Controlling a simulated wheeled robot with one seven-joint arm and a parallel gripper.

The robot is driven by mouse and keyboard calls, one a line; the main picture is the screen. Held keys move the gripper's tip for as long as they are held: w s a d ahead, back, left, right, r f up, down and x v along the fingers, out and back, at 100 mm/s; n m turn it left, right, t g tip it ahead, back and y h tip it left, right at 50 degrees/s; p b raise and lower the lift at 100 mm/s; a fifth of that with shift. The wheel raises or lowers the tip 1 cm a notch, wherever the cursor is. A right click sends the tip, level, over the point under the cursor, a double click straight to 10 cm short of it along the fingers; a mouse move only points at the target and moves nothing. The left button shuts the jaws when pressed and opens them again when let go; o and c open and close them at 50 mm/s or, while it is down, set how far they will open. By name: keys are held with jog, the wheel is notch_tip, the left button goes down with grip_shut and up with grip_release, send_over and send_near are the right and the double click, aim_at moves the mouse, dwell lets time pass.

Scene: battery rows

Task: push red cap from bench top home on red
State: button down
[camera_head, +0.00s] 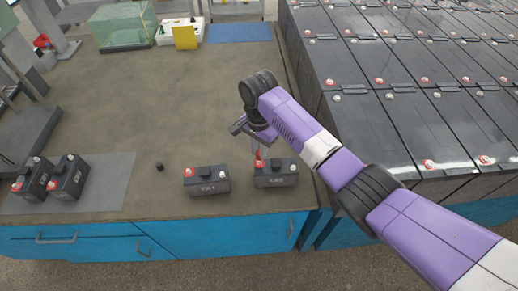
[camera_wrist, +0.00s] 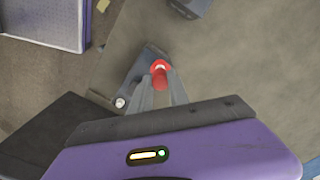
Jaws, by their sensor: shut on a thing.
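My gripper (camera_head: 257,150) is over the left end of the right-hand dark battery (camera_head: 279,180) at the bench's front edge. Its fingers (camera_wrist: 160,92) are shut on a red cap (camera_wrist: 160,80), pointing down at the battery's red terminal (camera_wrist: 159,64). The cap lines up with the red terminal in the wrist view; I cannot tell whether it touches it or how far down it sits. The same battery's pale terminal (camera_wrist: 120,103) is bare at the other end. In the head view the cap is a small red spot (camera_head: 258,162) below the fingers.
Another battery (camera_head: 207,182) stands just left on the bench top (camera_head: 200,115). A small black cap (camera_head: 160,167) lies left of it. Two batteries (camera_head: 68,178) stand on a grey mat (camera_head: 112,185). Large battery rows (camera_head: 400,80) fill the right side. The bench middle is clear.

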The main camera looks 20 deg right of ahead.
jog(key=shift+f+b, duration=0.3)
jog(key=shift+f, duration=1.2)
dwell(1.9)
jog(key=c, duration=1.2)
grip_release()
jog(key=shift+o, duration=0.6)
jog(key=o, duration=0.4)
jog(key=shift+r, duration=0.1)
jog(key=shift+r+p, duration=2.3)
jog(key=shift+p, duration=0.15)
jog(key=shift+r, duration=1.15)
